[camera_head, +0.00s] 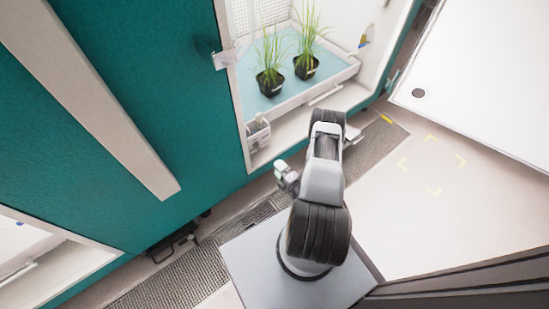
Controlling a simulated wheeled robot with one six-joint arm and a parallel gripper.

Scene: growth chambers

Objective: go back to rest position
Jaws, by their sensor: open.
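My arm rises from my base and folds over at its elbow in the middle of the head view. My gripper (284,176) shows small and partly hidden at the left side of the arm. It is open, and I see nothing held in it. It is outside the open growth chamber, below and to the right of the chamber's front edge. The fingertips are too small to make out clearly.
Two potted grassy plants (270,82) (306,66) stand upright on a blue-floored tray (262,110) inside the open chamber. A small grey container (257,133) sits at its front corner. Teal chamber panels (150,70) fill the left. Pale floor (440,215) with yellow marks is clear at right.

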